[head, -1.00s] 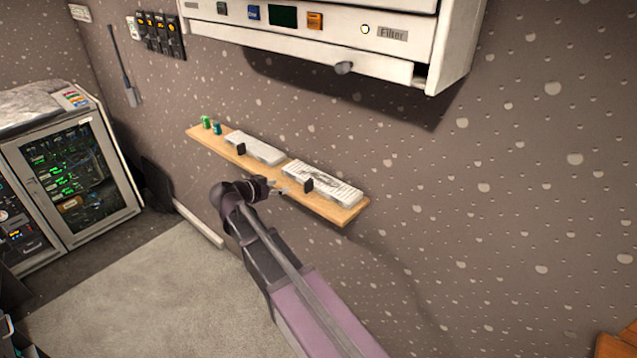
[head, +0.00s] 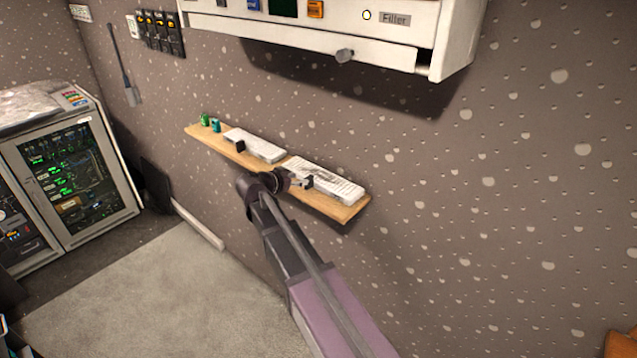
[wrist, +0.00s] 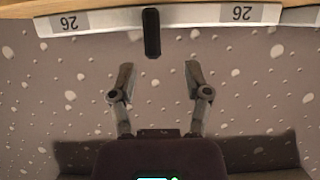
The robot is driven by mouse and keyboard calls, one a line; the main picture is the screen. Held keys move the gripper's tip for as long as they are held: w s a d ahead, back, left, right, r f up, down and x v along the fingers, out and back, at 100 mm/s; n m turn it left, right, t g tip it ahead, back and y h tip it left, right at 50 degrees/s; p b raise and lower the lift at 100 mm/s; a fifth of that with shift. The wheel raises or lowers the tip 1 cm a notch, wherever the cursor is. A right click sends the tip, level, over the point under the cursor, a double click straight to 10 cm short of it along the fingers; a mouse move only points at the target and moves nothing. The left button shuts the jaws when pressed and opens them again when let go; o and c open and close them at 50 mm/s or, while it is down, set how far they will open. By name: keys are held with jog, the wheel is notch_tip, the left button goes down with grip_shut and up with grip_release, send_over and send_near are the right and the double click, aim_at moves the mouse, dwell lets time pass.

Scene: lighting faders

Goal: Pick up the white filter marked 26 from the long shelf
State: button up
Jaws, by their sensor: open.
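The white filter marked 26 (wrist: 220,16) spans the top of the wrist view, with its labels upside down and a black handle (wrist: 152,35) at its middle. In the head view the right-hand white filter (head: 337,184), with a black handle, lies on the long wooden shelf (head: 343,211); my gripper is at this one. My gripper (wrist: 160,75) is open and empty. Its fingertips point at the black handle, which lies slightly left of the middle between them, with a small gap. In the head view my gripper (head: 298,183) is small and close to the handle.
A second white filter (head: 257,147) with a black handle lies farther left on the shelf. Two small green and teal items (head: 210,123) stand at its left end. A white cabinet (head: 410,55) with a knob hangs on the wall above. A rack (head: 75,175) stands at far left.

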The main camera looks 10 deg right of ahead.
aim_at(309, 176)
dwell(0.3)
jog(key=b+x, duration=0.1)
jog(key=x, duration=0.1)
jog(key=b+x, duration=0.1)
jog(key=x, duration=0.1)
jog(key=shift+s+d+f, duration=0.1)
jog(key=shift+s+d, duration=0.1)
jog(key=shift+s, duration=0.1)
jog(key=shift+w+d+f, duration=0.15)
jog(key=shift+w+d, duration=0.2)
jog(key=shift+d, duration=0.1)
grip_shut()
